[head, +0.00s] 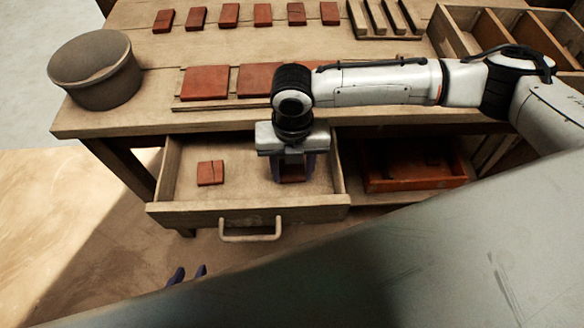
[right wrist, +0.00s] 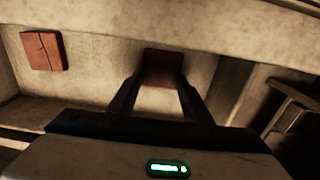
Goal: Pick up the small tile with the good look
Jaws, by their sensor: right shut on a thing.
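The right gripper (head: 292,172) reaches down into the open drawer (head: 240,213) and is shut on a small red-brown tile (right wrist: 162,68). In the head view only a little of this tile shows between the fingers; the part seen in the right wrist view looks plain, without a visible crack. Another small red tile (head: 210,173) lies at the left of the drawer, with a dark crack line across it; it also shows in the right wrist view (right wrist: 43,51).
The drawer handle (head: 250,231) sticks out in front. On the bench top are several small red tiles (head: 229,15), larger tiles (head: 206,83), a round pot (head: 96,70), a slotted rack (head: 385,18) and a divided wooden box (head: 490,30). A reddish tray (head: 415,181) sits right of the drawer.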

